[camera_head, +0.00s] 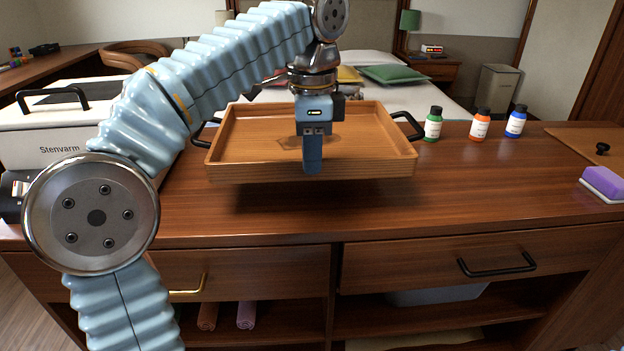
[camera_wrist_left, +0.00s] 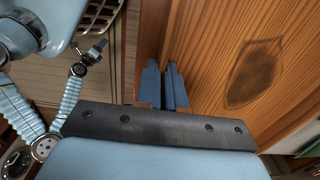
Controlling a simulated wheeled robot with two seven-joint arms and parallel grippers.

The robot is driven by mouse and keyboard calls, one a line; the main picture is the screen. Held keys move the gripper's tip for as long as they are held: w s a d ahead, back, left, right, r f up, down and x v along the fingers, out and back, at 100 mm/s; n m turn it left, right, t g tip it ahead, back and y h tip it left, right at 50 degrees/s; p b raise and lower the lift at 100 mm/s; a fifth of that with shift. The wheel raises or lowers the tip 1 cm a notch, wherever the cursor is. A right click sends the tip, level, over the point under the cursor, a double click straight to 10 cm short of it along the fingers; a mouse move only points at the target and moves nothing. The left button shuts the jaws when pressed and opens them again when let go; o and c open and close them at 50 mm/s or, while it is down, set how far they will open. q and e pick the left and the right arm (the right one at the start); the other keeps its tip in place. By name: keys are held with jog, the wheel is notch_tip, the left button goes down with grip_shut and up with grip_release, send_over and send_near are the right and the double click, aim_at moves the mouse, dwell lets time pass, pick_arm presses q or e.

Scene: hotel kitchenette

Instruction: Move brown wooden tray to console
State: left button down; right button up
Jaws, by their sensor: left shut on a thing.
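The brown wooden tray (camera_head: 370,166) has a raised rim and black side handles. It is above the wooden cabinet top (camera_head: 480,200), with a dark shadow under its front edge. My left gripper (camera_head: 312,160) is shut on the middle of the tray's front wall. In the left wrist view its two blue fingers (camera_wrist_left: 167,85) pinch the rim, and the tray's floor (camera_wrist_left: 210,60) shows a dark oval mark.
Green (camera_head: 433,123), orange (camera_head: 480,124) and blue (camera_head: 516,122) bottles stand to the right of the tray. A purple sponge (camera_head: 604,182) lies at the right edge. A white Stenvarm appliance (camera_head: 60,130) stands at left. The cabinet top's front right is clear.

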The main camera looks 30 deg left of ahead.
pick_arm(q)
jog(key=f, duration=0.1)
jog(key=w+a+f, duration=0.1)
jog(key=w+f, duration=0.1)
jog(key=shift+a+f, duration=0.15)
jog(key=shift+a, duration=0.2)
jog(key=f, duration=0.2)
jog(key=f+b, duration=0.1)
jog(key=shift+w+a+f, duration=0.35)
jog(key=shift+w+f, duration=0.05)
jog(key=shift+f, duration=0.35)
jog(key=c, duration=1.2)
grip_release()
jog(key=shift+c, duration=0.2)
notch_tip(320, 180, up, 10)
jog(key=shift+d+r+p, duration=0.1)
jog(key=shift+r+p, duration=0.05)
jog(key=shift+p, duration=1)
jog(key=shift+s+r, duration=0.1)
jog(key=shift+r, duration=0.85)
